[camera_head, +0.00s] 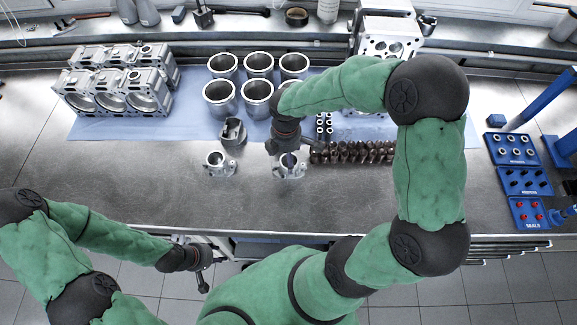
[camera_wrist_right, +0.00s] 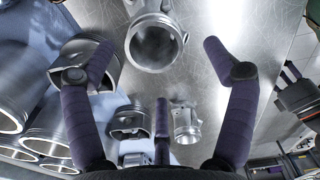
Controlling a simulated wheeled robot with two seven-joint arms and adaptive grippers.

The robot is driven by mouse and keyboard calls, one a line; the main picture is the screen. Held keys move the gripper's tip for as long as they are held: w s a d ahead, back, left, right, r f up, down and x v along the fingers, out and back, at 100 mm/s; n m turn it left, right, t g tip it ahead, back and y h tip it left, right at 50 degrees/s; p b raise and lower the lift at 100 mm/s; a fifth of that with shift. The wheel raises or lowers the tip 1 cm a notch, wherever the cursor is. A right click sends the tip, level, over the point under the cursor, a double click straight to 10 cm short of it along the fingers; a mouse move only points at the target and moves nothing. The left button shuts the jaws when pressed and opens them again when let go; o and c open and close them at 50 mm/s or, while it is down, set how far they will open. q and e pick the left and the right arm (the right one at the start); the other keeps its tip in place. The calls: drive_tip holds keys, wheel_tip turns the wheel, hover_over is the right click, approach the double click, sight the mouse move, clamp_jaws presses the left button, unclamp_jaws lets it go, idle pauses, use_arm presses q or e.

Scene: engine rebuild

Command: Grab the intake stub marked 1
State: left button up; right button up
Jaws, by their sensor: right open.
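Two metal intake stubs with round bores and flanges stand near the front of the bench. One stub (camera_head: 216,165) is at the left; the other stub (camera_head: 291,171) is under my right gripper (camera_head: 285,150). No number can be read on either. In the right wrist view, a ring-shaped metal part (camera_wrist_right: 153,45) lies between and beyond the spread fingers of my right gripper (camera_wrist_right: 158,55), which is open and empty. A smaller flanged part (camera_wrist_right: 186,124) shows lower. My left gripper (camera_head: 208,270) hangs in front of the bench edge, its fingers apart and empty.
Several cylinder liners (camera_head: 222,97) stand on a blue mat (camera_head: 90,129). An engine block (camera_head: 118,85) is at the left. A piston (camera_head: 233,131) is behind the left stub. A camshaft-like row (camera_head: 350,152) is right of my gripper. Blue trays (camera_head: 523,181) are at the far right.

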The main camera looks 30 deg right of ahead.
drive_tip(key=shift+d+f+b, duration=0.2)
drive_tip(key=shift+f+b, duration=0.1)
drive_tip(key=shift+f, duration=1.05)
drive_tip(key=shift+d+f+b, duration=0.15)
drive_tip(key=shift+f+b, duration=0.1)
drive_tip(key=shift+f, duration=1.05)
drive_tip(key=c, duration=1.5)
drive_tip(key=shift+r, duration=0.1)
